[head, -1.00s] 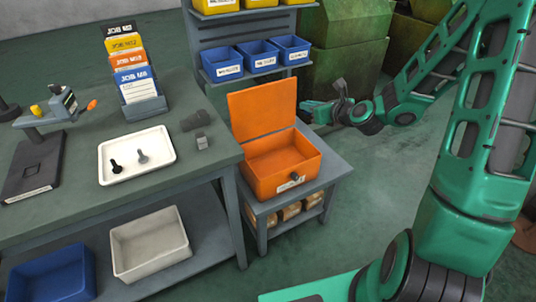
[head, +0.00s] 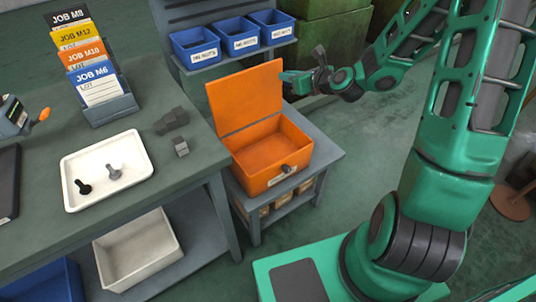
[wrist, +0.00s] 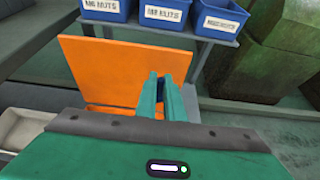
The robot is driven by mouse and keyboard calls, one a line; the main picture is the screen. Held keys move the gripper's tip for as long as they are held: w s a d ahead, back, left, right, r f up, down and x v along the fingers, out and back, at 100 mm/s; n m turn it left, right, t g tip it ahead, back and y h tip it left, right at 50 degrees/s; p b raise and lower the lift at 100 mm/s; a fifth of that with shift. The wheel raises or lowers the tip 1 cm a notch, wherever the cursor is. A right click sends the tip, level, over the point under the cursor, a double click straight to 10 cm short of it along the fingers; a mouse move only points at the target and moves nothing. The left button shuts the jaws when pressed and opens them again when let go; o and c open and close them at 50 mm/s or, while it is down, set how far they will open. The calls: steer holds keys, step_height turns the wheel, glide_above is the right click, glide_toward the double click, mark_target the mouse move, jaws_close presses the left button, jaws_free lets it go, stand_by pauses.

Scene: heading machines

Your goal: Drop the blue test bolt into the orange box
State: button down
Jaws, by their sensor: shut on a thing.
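The orange box (head: 275,182) stands on a low grey stand with its lid (head: 243,98) open and upright. In the wrist view the lid (wrist: 108,70) fills the middle left, and my gripper's fingers partly cover its right side. My gripper (head: 287,82) is beside the lid's right edge in the head view, and its fingers also show in the wrist view (wrist: 166,84). It is shut on a small, dark blue thing (wrist: 159,80) between the fingertips, likely the blue test bolt, mostly hidden by the fingers. The bolt cannot be made out in the head view.
A white tray (head: 133,150) on the bench holds a black bolt (head: 83,187) and a grey bolt (head: 114,173). A job card rack (head: 106,108) stands behind it. Blue nut bins (head: 238,39) sit on a rack behind the box. Floor right of the stand is clear.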

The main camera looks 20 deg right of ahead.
steer(key=s+a+f+n+g+y, duration=0.1)
steer(key=a+f+n+y, duration=0.1)
steer(key=f, duration=0.9)
steer(key=s+a+f+n+g+y, duration=0.1)
steer(key=a+f+n+g+y, duration=0.1)
steer(key=f, duration=1)
steer(key=shift+s+a+f+n+g+y, duration=0.15)
steer(key=shift+s+a+n+g+y, duration=0.15)
steer(key=shift+a+n+y, duration=0.6)
steer(key=c, duration=1.8)
jaws_free()
steer(key=v, duration=1)
steer(key=shift+s+d, duration=0.2)
